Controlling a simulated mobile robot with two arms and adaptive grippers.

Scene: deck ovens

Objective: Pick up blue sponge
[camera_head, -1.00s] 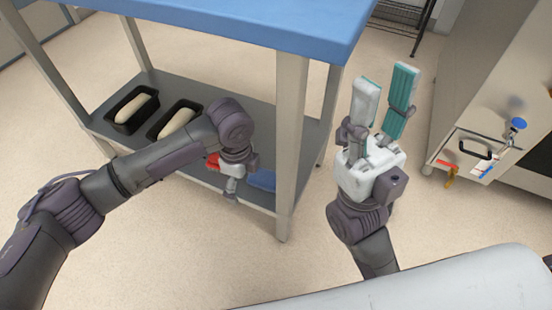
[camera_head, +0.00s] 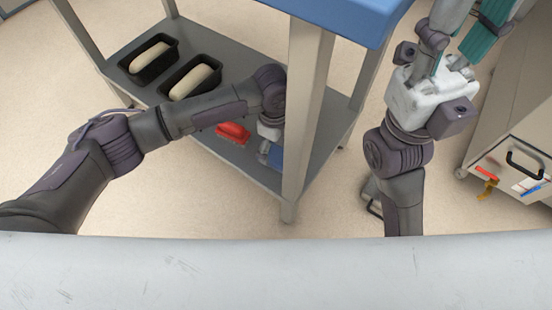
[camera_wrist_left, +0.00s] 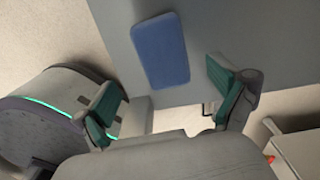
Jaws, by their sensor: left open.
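The blue sponge (camera_wrist_left: 161,50) lies flat on the grey lower shelf (camera_wrist_left: 215,30) of the blue-topped table. In the left wrist view it is ahead of my left gripper (camera_wrist_left: 172,98), between the lines of its two spread, teal-padded fingers and apart from them. In the head view only a part of the sponge (camera_head: 275,157) shows beside my left gripper (camera_head: 268,150), near the front table leg; my wrist hides much of the gripper. The left gripper is open and empty. My right gripper (camera_head: 468,30) points up at the upper right, its fingertips partly cut off by the frame, its fingers apart.
A red object (camera_head: 233,132) lies on the shelf left of the left gripper. Two black pans (camera_head: 132,73) with pale dough stand farther back. The front table leg (camera_head: 302,120) is close to the left gripper. A cabinet (camera_head: 515,130) with a black handle stands at the right.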

